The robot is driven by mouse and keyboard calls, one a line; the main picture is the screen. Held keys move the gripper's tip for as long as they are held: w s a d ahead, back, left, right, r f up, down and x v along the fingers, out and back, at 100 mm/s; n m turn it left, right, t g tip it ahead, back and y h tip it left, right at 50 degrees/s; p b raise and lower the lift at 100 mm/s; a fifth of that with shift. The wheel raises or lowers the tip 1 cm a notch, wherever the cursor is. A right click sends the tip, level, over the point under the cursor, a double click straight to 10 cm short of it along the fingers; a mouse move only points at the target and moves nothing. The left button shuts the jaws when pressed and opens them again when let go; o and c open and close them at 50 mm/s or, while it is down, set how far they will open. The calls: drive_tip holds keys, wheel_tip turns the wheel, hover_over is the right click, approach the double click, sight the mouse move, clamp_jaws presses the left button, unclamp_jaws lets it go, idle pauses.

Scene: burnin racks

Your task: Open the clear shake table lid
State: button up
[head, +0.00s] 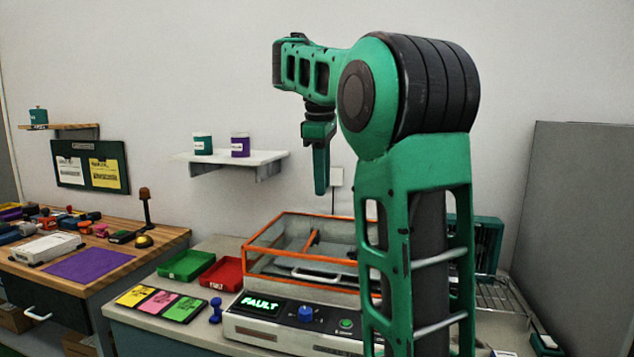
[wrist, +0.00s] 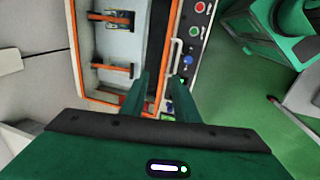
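The clear lid (head: 283,232) with its orange frame lies shut over the shake table (head: 262,326) in the head view. A white handle (head: 325,275) runs along its front side. In the wrist view the orange-framed lid (wrist: 73,45) is at upper left, and the white handle (wrist: 174,57) lies beyond the fingertips. My gripper (head: 321,190) points down above the lid, clear of it. In the wrist view my gripper (wrist: 160,76) has its fingers apart with nothing between them. My arm hides the right part of the shake table.
The shake table's front carries a lit FAULT display (head: 262,304), a blue knob (head: 306,314) and a green button (head: 346,323). Green (head: 186,265) and red (head: 224,272) trays stand to the left. A wall shelf (head: 232,157) holds two jars. A wire rack (head: 500,296) lies right.

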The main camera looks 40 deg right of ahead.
idle(0.3)
drive_tip(key=s+a+f+m+g, duration=0.1)
drive_tip(key=s+f+m, duration=0.5)
drive_tip(key=s+f, duration=0.7)
drive_tip(key=shift+s+a+f+m, duration=0.2)
drive_tip(key=shift+a+m, duration=0.1)
drive_tip(key=shift+a, duration=0.4)
drive_tip(key=s+a+f+m, duration=0.2)
drive_tip(key=s+a+f, duration=0.1)
drive_tip(key=f, duration=0.1)
drive_tip(key=s+a+f+m+y, duration=0.1)
drive_tip(key=s+a+f+m, duration=0.1)
drive_tip(key=s+a+f, duration=0.2)
drive_tip(key=s+a+f+m+y, duration=0.1)
drive_tip(key=s+a+f+m, duration=0.1)
drive_tip(key=f, duration=0.4)
drive_tip(key=shift+s+a+f, duration=0.1)
drive_tip(key=shift+s+a, duration=0.25)
drive_tip(key=shift+s, duration=0.25)
drive_tip(key=shift+s+a, duration=0.35)
drive_tip(key=shift+s, duration=0.25)
drive_tip(key=c, duration=0.5)
drive_tip(key=shift+a+f, duration=0.1)
clamp_jaws()
